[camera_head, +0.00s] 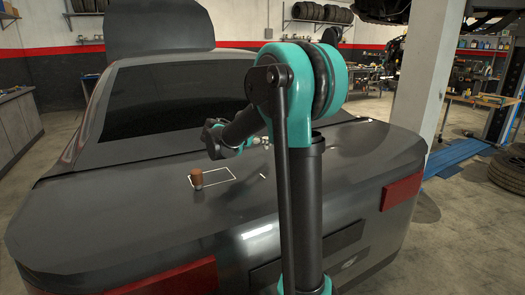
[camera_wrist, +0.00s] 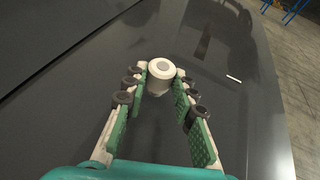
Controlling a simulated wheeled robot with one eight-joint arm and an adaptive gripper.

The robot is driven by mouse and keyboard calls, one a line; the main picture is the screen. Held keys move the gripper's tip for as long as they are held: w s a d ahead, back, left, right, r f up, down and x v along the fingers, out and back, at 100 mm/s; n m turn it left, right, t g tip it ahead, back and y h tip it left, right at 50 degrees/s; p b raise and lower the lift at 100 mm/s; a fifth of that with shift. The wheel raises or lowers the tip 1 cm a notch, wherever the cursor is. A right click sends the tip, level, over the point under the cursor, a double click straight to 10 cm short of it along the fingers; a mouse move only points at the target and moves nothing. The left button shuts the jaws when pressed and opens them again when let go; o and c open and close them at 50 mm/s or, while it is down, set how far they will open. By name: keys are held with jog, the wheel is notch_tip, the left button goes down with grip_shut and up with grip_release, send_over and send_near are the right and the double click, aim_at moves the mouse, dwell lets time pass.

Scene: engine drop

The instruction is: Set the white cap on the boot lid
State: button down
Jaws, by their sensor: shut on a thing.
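The white cap (camera_wrist: 161,70) is a short round piece with a pale disc on top. It sits between the fingertips of my gripper (camera_wrist: 160,82), which is shut on it in the wrist view. The dark grey, glossy boot lid (camera_wrist: 75,100) lies below; I cannot tell whether the cap touches it or hangs just above. In the head view, the boot lid (camera_head: 150,205) spans the car's rear. My gripper (camera_head: 258,143) is over its far part, partly hidden behind my arm, and only small pale bits show there.
A brown cylinder (camera_head: 197,178) stands on the boot lid at the left end of a white outlined rectangle (camera_head: 222,175). A short white line (camera_wrist: 233,78) lies right of the cap in the wrist view. The rear window (camera_head: 180,95) rises behind. A pale pillar (camera_head: 428,90) stands right.

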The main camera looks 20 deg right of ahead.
jog(key=shift+f, duration=1.85)
jog(key=c, duration=1.2)
grip_release()
jog(key=v, duration=1.2)
